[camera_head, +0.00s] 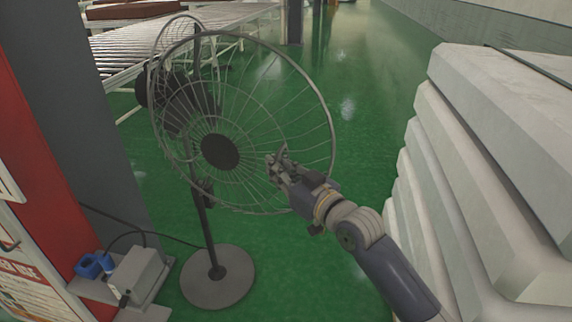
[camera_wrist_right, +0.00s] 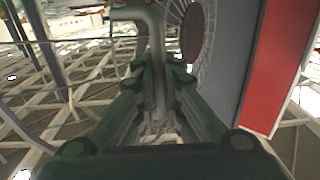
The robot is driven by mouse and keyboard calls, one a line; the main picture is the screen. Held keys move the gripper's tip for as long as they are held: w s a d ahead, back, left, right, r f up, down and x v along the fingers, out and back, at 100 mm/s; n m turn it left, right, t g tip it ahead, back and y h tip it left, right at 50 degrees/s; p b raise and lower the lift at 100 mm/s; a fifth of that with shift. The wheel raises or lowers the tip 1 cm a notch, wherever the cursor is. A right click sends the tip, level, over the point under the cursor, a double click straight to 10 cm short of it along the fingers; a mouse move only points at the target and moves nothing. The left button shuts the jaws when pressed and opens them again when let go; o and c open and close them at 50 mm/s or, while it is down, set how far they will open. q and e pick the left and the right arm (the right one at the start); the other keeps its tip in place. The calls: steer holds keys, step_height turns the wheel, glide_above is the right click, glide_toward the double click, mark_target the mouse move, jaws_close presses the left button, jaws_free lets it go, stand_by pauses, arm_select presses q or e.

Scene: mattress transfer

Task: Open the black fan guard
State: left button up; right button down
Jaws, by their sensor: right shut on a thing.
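The black fan guard (camera_head: 328,98) is a large round wire cage front with a dark disc at its centre, in the middle left of the head view. It is swung out at its right side, with a wide gap between it and the rear guard (camera_head: 152,62). My right gripper (camera_head: 280,164) is at the lower right of the front guard. It is shut on a bent grey handle (camera_wrist_right: 152,22), which rises from between the fingers in the wrist view. The guard's wires and disc (camera_wrist_right: 193,35) show beyond the fingers. My left gripper is out of view.
The fan stands on a pole with a round base (camera_head: 217,277) on green floor. A grey pillar with a red panel (camera_head: 45,150) and a grey box (camera_head: 140,277) are at left. Stacked pale mattresses (camera_head: 500,130) fill the right. A roller conveyor (camera_head: 175,35) is behind.

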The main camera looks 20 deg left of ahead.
steer(key=shift+w+d+f, duration=0.1)
steer(key=shift+f, duration=0.05)
steer(key=c, duration=1.7)
jaws_free()
steer(key=shift+d, duration=0.3)
steer(key=shift+a, duration=0.1)
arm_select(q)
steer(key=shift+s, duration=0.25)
arm_select(e)
steer(key=v, duration=1.2)
